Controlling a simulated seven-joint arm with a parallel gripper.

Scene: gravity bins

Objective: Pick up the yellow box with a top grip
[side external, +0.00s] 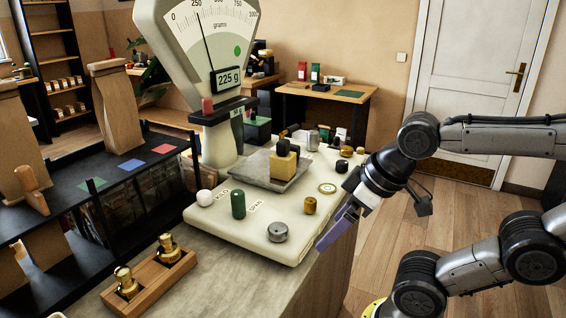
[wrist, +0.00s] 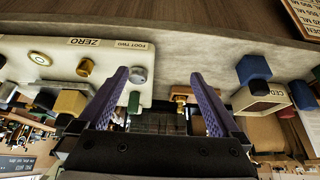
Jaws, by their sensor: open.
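The yellow box (side external: 283,162) sits on the grey pan (side external: 262,172) of the scale, with dark pieces at its top.
A green cylinder (side external: 238,204), a silver knob (side external: 278,232), a brass knob (side external: 310,205) and a white ball (side external: 204,197) stand on the cream scale base. The tall dial (side external: 205,45) reads 225 g behind the pan. A wooden block (side external: 150,283) holds brass weights at the front left.

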